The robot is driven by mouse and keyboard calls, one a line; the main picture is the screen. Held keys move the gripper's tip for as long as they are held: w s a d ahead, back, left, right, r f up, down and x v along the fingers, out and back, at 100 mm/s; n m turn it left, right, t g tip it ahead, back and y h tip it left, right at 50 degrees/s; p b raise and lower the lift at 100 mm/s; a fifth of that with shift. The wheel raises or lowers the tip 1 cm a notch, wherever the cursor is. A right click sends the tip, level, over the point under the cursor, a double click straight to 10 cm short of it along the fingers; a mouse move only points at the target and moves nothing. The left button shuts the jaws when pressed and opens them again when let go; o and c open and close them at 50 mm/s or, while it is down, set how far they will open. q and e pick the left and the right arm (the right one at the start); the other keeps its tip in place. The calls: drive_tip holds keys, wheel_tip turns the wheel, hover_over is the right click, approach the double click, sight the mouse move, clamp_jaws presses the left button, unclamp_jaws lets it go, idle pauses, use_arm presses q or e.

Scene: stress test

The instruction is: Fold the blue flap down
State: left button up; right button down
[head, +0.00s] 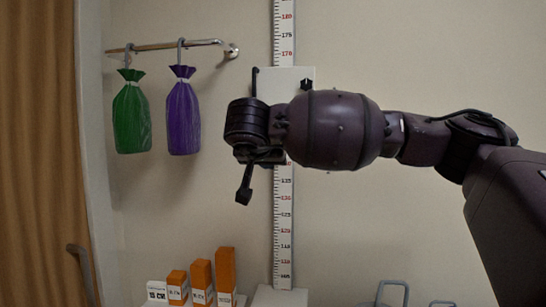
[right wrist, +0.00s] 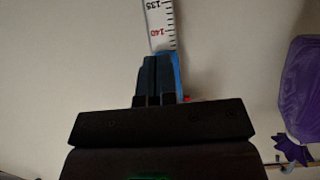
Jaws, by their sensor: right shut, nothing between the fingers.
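The blue flap (right wrist: 179,68) shows only as a narrow blue strip in the right wrist view, at the lower end of the visible scale and partly behind my right gripper's fingers. My right gripper (right wrist: 157,62) is shut with nothing between its fingers. I cannot tell whether its fingers touch the flap. In the head view my right gripper (head: 243,196) points down, left of the white measuring scale (head: 284,215). My right arm hides the flap there. My left gripper is not in view.
A green bag (head: 132,115) and a purple bag (head: 183,118) hang from a wall rail (head: 170,45) at the left. Several orange blocks (head: 225,270) stand at the bottom. A brown curtain (head: 38,150) is at the far left.

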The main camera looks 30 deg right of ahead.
drive_tip(key=s+a+f+g+y, duration=0.3)
drive_tip(key=a+f+y, duration=0.2)
drive_tip(key=a+f, duration=0.45)
drive_tip(key=s+a+f+g+y, duration=0.35)
drive_tip(key=a+f, duration=0.25)
drive_tip(key=f, duration=0.7)
drive_tip(key=s+a+f+m+g+y, duration=0.5)
drive_tip(key=s+a+f+m+y, duration=0.3)
drive_tip(key=s+a+m+y, duration=0.6)
drive_tip(key=w+d+f+m+t+h, duration=0.25)
drive_tip(key=d+f+m+t, duration=0.55)
drive_tip(key=m, duration=0.9)
drive_tip(key=w+d+f+m+t+h, duration=0.2)
drive_tip(key=d+f+m+t+h, duration=0.25)
drive_tip(key=d+m+t, duration=0.95)
drive_tip(key=s+d+f+m+g+h, duration=0.3)
drive_tip(key=s+f+m+g+h, duration=0.1)
drive_tip(key=s+f+m, duration=0.3)
drive_tip(key=s+d+f+m+g+h, duration=0.4)
drive_tip(key=s+f+m, duration=0.4)
drive_tip(key=f+m, duration=0.3)
drive_tip(key=shift+s+f+m, duration=0.15)
drive_tip(key=shift+s+m, duration=0.1)
drive_tip(key=shift+m, duration=0.05)
